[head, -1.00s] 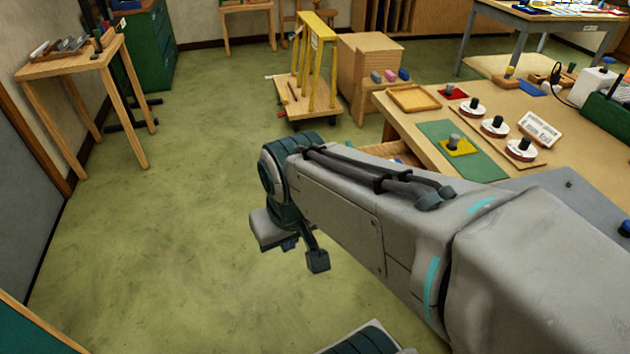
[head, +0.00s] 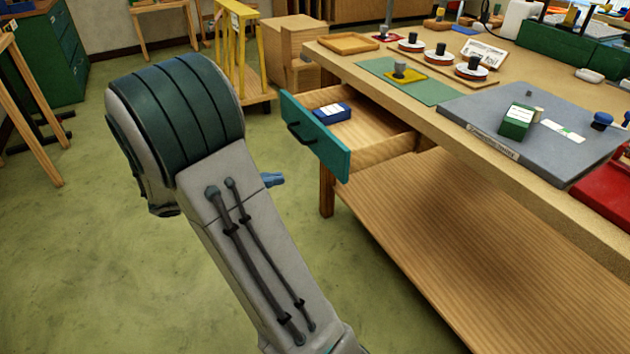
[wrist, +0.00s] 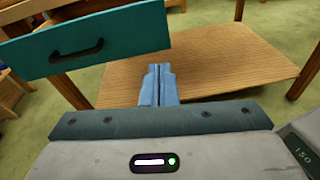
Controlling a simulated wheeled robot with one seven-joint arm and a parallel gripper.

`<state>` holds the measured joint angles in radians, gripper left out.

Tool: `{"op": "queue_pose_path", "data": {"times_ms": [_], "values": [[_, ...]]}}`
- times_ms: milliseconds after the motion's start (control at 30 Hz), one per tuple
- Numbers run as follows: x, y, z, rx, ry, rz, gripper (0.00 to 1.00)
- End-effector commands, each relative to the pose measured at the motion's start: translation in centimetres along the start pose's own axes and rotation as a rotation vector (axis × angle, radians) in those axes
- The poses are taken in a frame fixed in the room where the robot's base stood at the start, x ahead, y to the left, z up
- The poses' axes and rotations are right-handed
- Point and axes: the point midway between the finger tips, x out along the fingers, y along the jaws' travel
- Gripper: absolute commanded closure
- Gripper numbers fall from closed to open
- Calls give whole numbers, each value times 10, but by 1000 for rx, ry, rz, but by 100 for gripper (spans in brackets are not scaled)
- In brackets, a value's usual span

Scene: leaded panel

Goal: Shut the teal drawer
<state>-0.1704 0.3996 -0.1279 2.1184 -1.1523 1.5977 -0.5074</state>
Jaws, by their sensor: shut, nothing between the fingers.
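The teal drawer (head: 316,135) stands pulled out from under the workbench's near left corner in the head view. It has a dark handle (head: 300,132) on its front, and a blue box with a white label (head: 332,113) lies inside. In the wrist view the teal front (wrist: 90,42) fills the upper left, with its dark handle (wrist: 77,51). My gripper (wrist: 159,70) is shut and empty, its blue fingers showing below the right part of the drawer front in the picture. I cannot tell whether they touch it. In the head view my arm hides most of the gripper; a blue finger part (head: 272,180) shows.
The workbench top (head: 340,55) carries a green mat, several round weights, a grey board (head: 540,130) and a red case (head: 605,190). A wooden lower shelf (head: 470,260) lies under it. The green floor left of the drawer is open. A yellow rack (head: 238,50) stands behind.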

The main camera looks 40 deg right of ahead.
Motion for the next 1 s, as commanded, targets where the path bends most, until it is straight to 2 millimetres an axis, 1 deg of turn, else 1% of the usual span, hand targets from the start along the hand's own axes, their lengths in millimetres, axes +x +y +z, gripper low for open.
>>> {"op": "queue_pose_path", "data": {"times_ms": [33, 100, 267, 367, 467, 800, 900, 1000], "values": [[1, 8, -18, -33, -52, 23, 100], [0, 17, -24, -64, -108, 48, 100], [0, 27, -28, -96, -168, 74, 100], [8, 28, -26, -98, -173, 75, 100], [24, 29, -23, -98, -172, 73, 100], [95, 34, -12, -96, -169, 71, 100], [112, 36, -10, -96, -169, 73, 100], [124, 37, -7, -96, -168, 75, 100]]}}
